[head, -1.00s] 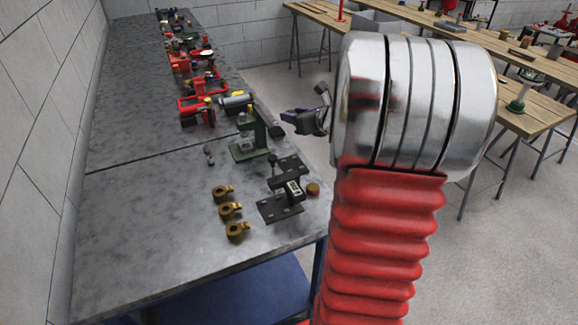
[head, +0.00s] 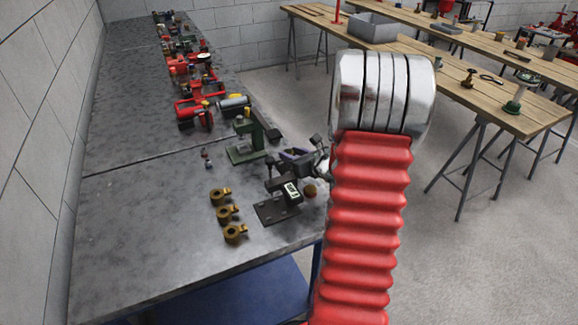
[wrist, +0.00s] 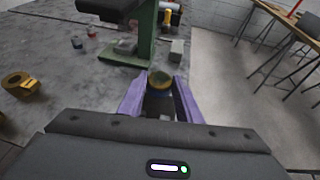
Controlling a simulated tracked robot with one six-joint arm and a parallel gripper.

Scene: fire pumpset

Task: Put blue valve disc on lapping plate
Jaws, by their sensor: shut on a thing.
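My gripper (wrist: 157,92) has purple fingers and is shut on a small round piece (wrist: 160,79) with a brass-coloured top and a bluish rim. It looks like the blue valve disc, though the fingers hide much of it. In the head view my gripper (head: 297,155) is over the bench's right edge, close above the black fixture (head: 291,190); the held piece is too small to make out there. I cannot tell which thing is the lapping plate.
On the bench (head: 150,235) lie several brass lugged rings (head: 227,213) and two small pieces, one reddish (head: 204,152), one bluish (head: 207,163). A green stand (head: 245,142) rises behind the fixture. A round orange-brown piece (head: 309,192) sits by the right edge. The bench's left side is clear.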

